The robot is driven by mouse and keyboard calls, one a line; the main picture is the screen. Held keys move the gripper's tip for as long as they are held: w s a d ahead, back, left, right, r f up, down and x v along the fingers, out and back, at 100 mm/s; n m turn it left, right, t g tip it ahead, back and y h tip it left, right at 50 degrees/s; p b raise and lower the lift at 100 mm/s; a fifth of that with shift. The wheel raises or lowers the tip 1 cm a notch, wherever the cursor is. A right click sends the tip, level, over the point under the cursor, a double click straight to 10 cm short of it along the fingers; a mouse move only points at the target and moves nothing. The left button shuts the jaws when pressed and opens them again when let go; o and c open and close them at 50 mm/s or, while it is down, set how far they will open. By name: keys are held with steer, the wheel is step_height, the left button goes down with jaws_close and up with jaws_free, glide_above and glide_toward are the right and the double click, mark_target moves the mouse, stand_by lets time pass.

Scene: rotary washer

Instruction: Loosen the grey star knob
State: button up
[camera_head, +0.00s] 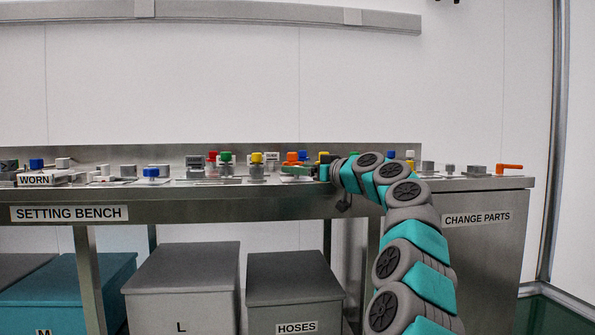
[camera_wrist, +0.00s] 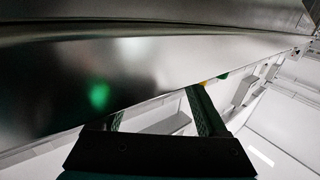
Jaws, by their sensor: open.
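I cannot pick out the grey star knob for sure. A small grey knob-like piece (camera_head: 449,169) stands on the right part of the bench in the head view, but its shape is too small to tell. My gripper (camera_head: 302,172) is low over the middle of the bench, with my arm reaching in from the lower right and bending left. In the wrist view, my gripper (camera_wrist: 155,103) has its two dark green fingers apart, with no object visible between them. A shiny metal surface (camera_wrist: 140,65) fills much of that view, close to the fingers.
The metal setting bench (camera_head: 240,207) carries several small fixtures with coloured knobs, including a blue knob (camera_head: 151,172), a green knob (camera_head: 225,156) and a yellow knob (camera_head: 257,157). An orange lever (camera_head: 509,167) is at the right. Lidded bins, including the hoses bin (camera_head: 294,278), stand below.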

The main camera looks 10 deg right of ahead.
mark_target(313, 182)
steer(key=v, duration=0.4)
steer(key=shift+s+d+r+b, duration=0.1)
steer(key=shift+s+d+b, duration=0.1)
steer(key=shift+b, duration=0.2)
steer(key=shift+v, duration=1)
